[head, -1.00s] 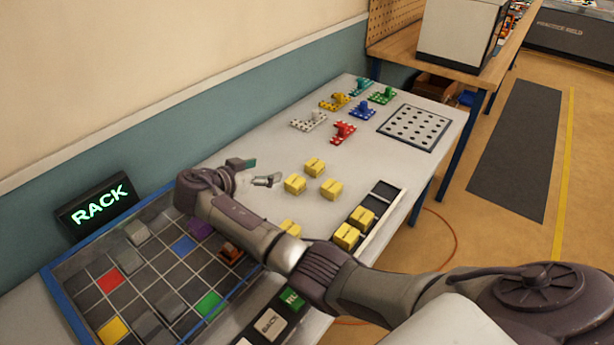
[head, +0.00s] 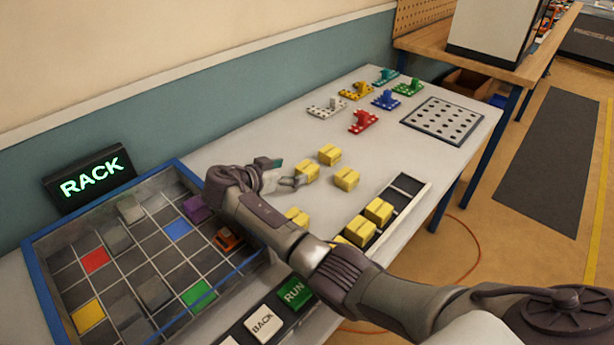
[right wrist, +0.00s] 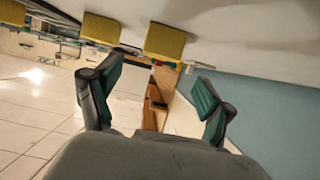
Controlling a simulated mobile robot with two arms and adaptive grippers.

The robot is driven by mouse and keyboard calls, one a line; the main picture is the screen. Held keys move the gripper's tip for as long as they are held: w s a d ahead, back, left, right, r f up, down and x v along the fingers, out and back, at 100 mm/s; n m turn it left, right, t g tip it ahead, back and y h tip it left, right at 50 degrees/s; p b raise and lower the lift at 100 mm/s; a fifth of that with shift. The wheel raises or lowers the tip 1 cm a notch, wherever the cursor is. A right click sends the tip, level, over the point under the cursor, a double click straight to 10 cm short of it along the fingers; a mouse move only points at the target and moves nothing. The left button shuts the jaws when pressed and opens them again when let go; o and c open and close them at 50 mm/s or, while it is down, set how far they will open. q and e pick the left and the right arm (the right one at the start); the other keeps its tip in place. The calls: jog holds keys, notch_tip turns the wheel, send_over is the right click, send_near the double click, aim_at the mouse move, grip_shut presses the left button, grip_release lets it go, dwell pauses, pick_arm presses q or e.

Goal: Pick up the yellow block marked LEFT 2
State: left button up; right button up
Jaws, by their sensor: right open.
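Several yellow blocks with dark markings too small to read lie on the grey table, so I cannot tell which is LEFT 2. A group of 3 is near mid-table: a near-left block (head: 307,172), a far block (head: 330,155) and a right block (head: 346,179). Another block (head: 296,216) is partly hidden behind my right arm. My right gripper (head: 286,172) is open and empty, just left of the near-left block. In the right wrist view, its fingers (right wrist: 158,88) are apart with nothing between them; a yellow block (right wrist: 165,41) shows beyond them. My left gripper is not in view.
A slotted tray (head: 408,186) holds yellow blocks at the table's front edge. A blue-rimmed grid board (head: 45,258) lies left, by the RACK sign (head: 90,187). RUN (head: 294,291) and BACK (head: 263,325) tiles are in front. Coloured studded pieces and a perforated plate (head: 442,121) lie farther back.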

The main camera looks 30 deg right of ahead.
aim_at(306, 167)
jog(key=b+x, duration=0.2)
jog(key=x, duration=0.4)
jog(key=shift+d, duration=0.15)
jog(key=shift+c, duration=1)
jog(key=c, duration=1.1)
